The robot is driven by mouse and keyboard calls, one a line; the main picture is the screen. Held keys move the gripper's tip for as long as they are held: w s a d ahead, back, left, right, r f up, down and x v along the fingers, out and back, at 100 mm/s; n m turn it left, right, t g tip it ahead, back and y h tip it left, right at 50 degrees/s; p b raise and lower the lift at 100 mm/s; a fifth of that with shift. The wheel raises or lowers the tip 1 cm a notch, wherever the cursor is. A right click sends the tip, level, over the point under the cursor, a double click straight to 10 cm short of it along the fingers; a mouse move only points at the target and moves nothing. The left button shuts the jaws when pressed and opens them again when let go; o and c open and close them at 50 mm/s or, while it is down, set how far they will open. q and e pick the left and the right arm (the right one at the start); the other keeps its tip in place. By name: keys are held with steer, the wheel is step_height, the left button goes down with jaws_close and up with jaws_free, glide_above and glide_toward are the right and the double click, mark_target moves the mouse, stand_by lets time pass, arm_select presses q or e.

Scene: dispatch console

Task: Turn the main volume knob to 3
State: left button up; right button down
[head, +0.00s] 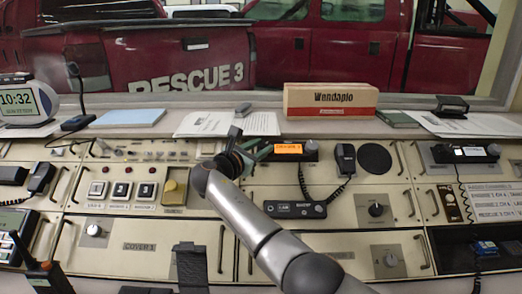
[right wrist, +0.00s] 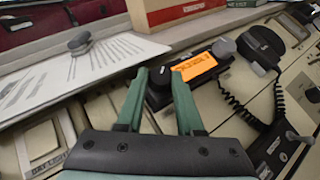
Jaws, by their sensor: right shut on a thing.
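The radio with a lit orange display (head: 289,149) stands at the back of the console panel, and it also shows in the right wrist view (right wrist: 194,67). My right gripper (head: 262,153) is at the radio's left end. In the right wrist view its green fingers (right wrist: 161,80) are on either side of a small dark knob (right wrist: 160,77) beside the display, shut on it. The fingers mostly hide this knob, and its pointer and scale cannot be read. A grey knob (right wrist: 223,47) sits at the display's right side. My left gripper is not in view.
A handheld microphone (head: 345,158) with a coiled cord hangs right of the radio. A small black unit (head: 295,209) lies below it. Other knobs (head: 376,209) (head: 390,260) are on lower panels. A wooden box (head: 330,99) and papers (head: 228,124) lie on the ledge behind.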

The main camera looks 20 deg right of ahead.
steer(key=shift+f+m+g, duration=0.1)
steer(key=shift+m+g, duration=0.2)
steer(key=shift+m, duration=0.1)
stand_by(0.5)
steer(key=c, duration=0.5)
jaws_free()
steer(key=shift+c, duration=0.2)
steer(key=shift+a, duration=0.1)
steer(key=shift+s+a+r, duration=0.2)
steer(key=shift+s+a, duration=0.15)
steer(key=shift+a, duration=0.1)
steer(key=p+v, duration=0.1)
steer(key=v, duration=1)
steer(key=shift+f+p, duration=0.2)
steer(key=shift+p, duration=0.15)
